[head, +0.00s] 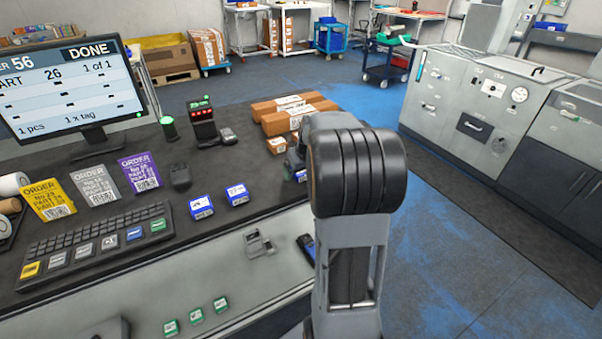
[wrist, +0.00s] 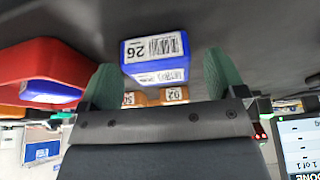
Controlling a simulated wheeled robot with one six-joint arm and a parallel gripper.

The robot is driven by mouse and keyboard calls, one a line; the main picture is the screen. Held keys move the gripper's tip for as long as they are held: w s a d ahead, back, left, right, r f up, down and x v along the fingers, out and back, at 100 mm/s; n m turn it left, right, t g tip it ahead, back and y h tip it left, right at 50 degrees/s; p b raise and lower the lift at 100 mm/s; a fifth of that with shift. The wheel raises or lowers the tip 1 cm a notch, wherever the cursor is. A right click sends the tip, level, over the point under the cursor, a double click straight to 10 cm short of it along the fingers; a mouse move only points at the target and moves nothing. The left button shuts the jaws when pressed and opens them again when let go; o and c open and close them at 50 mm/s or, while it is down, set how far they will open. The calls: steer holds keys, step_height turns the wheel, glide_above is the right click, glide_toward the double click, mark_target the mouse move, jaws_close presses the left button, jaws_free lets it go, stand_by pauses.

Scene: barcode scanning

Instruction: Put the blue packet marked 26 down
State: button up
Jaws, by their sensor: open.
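The blue packet marked 26 (wrist: 153,50) shows in the wrist view, which looks upside down, with a white barcode label. It appears to rest on the dark counter. My gripper (wrist: 160,80) is open, its two green fingers on either side of the packet with a visible gap on the right; contact on the left is unclear.
A red tray (wrist: 40,62) holding a blue packet stands close on the left of the wrist view. Two blue packets (head: 202,206) (head: 237,193), a keyboard (head: 97,245) and cardboard boxes (head: 298,117) lie on the counter. The monitor (head: 63,88) reads DONE, part 26, 1 of 1.

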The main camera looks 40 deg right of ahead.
steer(key=c, duration=1.2)
